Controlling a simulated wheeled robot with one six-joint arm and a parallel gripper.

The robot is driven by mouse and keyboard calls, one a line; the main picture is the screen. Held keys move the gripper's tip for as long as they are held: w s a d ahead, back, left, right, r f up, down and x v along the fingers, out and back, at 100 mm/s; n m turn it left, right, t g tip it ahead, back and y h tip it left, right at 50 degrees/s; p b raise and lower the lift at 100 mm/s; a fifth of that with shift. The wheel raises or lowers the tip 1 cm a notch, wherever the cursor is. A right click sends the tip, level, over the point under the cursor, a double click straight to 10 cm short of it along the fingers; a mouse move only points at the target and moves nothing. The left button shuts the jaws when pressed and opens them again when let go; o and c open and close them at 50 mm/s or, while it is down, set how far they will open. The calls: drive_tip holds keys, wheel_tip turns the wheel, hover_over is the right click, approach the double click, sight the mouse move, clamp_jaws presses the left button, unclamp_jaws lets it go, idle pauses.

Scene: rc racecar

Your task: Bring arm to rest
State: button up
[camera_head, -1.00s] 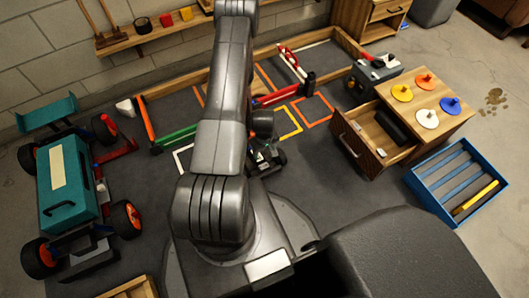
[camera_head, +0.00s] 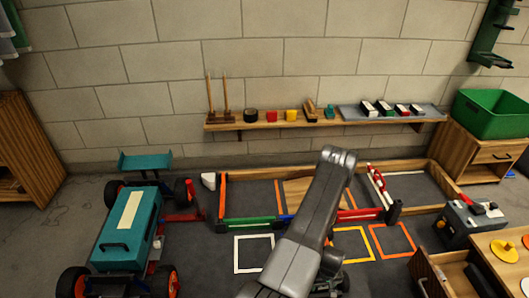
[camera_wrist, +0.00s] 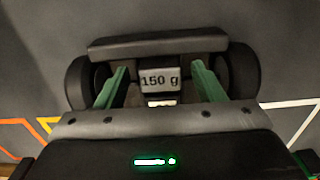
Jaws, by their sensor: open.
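My arm (camera_head: 310,225) reaches forward over the dark mat in the head view, and its lower part leaves the bottom of the picture. My gripper (camera_wrist: 160,72) shows in the wrist view with two green fingers spread apart. Between and beyond the fingers is a grey block marked "150 g" (camera_wrist: 160,79). It sits at a small dark wheeled car (camera_wrist: 158,45) with a wheel on each side. The fingers look apart from the block; I cannot tell how high they are above it. In the head view the small car is mostly hidden by my arm.
A teal-topped large car (camera_head: 130,228) stands at left. A wooden shelf (camera_head: 320,122) with blocks runs along the wall. A low-walled course (camera_head: 300,200) lies ahead. A grey toolbox (camera_head: 468,222), open drawer (camera_head: 432,275) and green bin (camera_head: 491,114) are at right.

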drive_tip(key=shift+r+p, duration=0.3)
drive_tip(key=shift+r, duration=1.6)
